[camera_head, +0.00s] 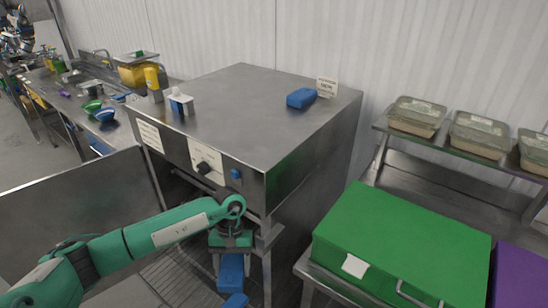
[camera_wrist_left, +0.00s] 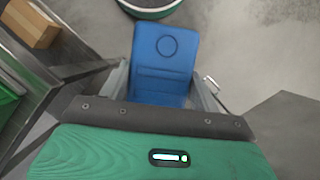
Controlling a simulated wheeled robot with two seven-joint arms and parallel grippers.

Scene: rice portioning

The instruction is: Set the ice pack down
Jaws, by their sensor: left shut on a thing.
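My left gripper (camera_head: 231,262) hangs low in front of the steel cabinet, below its control panel. It is shut on a blue ice pack (camera_head: 231,275), which points downward. In the left wrist view the ice pack (camera_wrist_left: 165,60) sits between the two fingers of the gripper (camera_wrist_left: 162,85), with a round mark near its far end. A second blue piece (camera_head: 236,300) shows just below it at the picture's bottom edge; I cannot tell what it rests on. Another blue block (camera_head: 301,98) lies on the cabinet top. My right gripper is not in view.
The steel cabinet (camera_head: 225,85) has an open door (camera_head: 70,205) to the left. A green box (camera_head: 400,240) stands on a steel table at right, beside a purple one (camera_head: 520,275). The wrist view shows a brown box (camera_wrist_left: 33,22) and a green round rim (camera_wrist_left: 150,10).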

